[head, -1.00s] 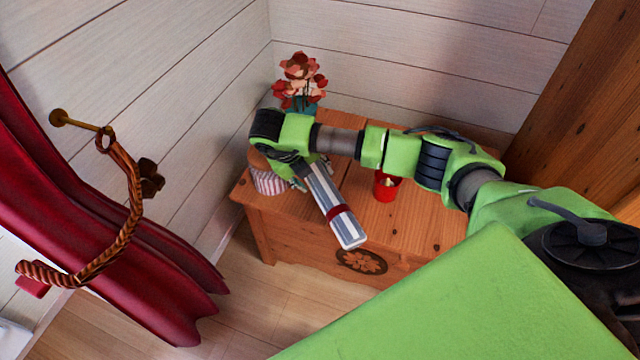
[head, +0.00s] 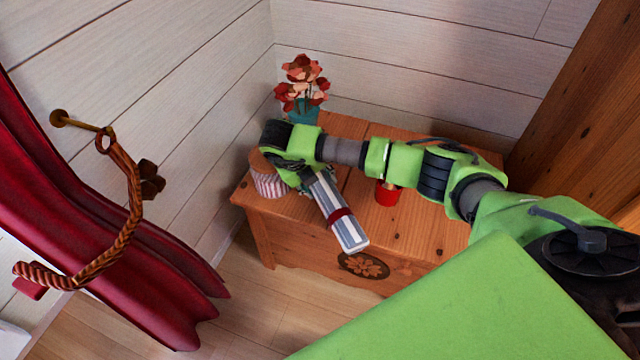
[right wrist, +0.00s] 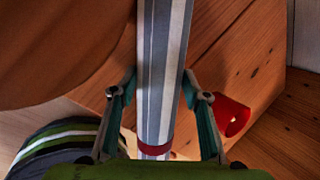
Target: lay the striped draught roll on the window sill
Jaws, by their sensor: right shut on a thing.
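The striped draught roll (head: 325,195) is grey-blue and white with a dark red band near its lower end. My right gripper (head: 306,184) is shut on it above the wooden chest, and the banded end slants toward the chest's front edge. In the right wrist view, the roll (right wrist: 162,70) runs between the two teal-padded fingers of the gripper (right wrist: 160,95). Whether the roll touches the chest top is unclear. The roll's far end is hidden by the gripper. No window sill can be made out. My left gripper is not in view.
On the wooden chest (head: 420,235) stand a striped pot with a brown top (head: 268,184), a red cup (head: 388,195) and a teal vase of red flowers (head: 303,112). A red curtain (head: 110,250) and braided tieback (head: 130,200) hang at left. Plank walls close the corner.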

